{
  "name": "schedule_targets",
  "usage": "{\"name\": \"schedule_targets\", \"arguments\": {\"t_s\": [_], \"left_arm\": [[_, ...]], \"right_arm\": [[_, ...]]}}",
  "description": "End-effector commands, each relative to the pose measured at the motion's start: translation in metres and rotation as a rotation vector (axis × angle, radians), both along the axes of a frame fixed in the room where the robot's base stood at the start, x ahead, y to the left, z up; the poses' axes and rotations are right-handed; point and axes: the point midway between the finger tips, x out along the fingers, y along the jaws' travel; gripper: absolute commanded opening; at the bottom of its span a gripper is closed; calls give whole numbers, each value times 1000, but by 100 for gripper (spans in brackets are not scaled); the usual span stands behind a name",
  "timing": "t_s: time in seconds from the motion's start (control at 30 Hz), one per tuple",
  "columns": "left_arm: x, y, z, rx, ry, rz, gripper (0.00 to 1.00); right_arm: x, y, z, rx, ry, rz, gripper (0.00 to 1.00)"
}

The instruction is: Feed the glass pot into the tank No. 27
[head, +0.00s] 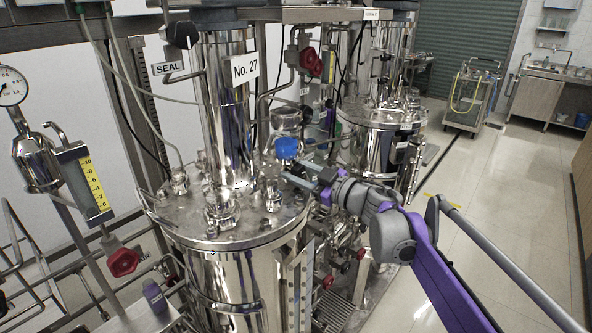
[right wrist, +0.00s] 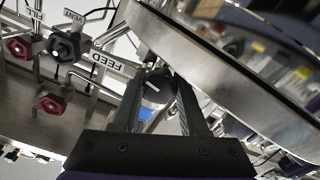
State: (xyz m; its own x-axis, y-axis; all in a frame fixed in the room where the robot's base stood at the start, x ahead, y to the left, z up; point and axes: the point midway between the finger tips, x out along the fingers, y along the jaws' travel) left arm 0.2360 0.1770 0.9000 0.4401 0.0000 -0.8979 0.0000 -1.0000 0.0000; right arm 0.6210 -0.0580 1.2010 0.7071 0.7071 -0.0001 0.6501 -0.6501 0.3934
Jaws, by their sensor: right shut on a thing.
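The steel tank No. 27 (head: 240,235) stands left of centre in the head view, its name on a label (head: 244,69) above the lid. The glass pot (head: 286,121) seems to be upside down over the lid's right side, its blue neck (head: 287,148) below. My right gripper (head: 292,171) is just under the blue neck. In the right wrist view its fingers (right wrist: 160,82) are shut on a dark round knob (right wrist: 154,90) with a white mark. My left gripper is not in view.
A FEED label (right wrist: 106,62) and dark and red valve handwheels (right wrist: 64,46) show in the right wrist view. A second steel tank (head: 375,150) stands behind at the right. Pipes and fittings crowd the lid (head: 185,222). The floor (head: 500,200) at the right is clear.

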Motion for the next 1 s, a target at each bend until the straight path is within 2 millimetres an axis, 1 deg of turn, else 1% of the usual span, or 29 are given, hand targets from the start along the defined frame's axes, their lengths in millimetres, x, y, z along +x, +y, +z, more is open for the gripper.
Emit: {"name": "schedule_targets", "arguments": {"t_s": [0.5,0.53,0.67,0.7,1.0], "left_arm": [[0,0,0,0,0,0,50],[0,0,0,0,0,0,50],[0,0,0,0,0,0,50],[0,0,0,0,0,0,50],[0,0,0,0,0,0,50]], "right_arm": [[0,0,0,-16,-16,0,0],[0,0,0,-16,-16,0,48],[0,0,0,-16,-16,0,72],[0,0,0,-16,-16,0,73],[-2,-2,0,-16,-16,0,73]]}}
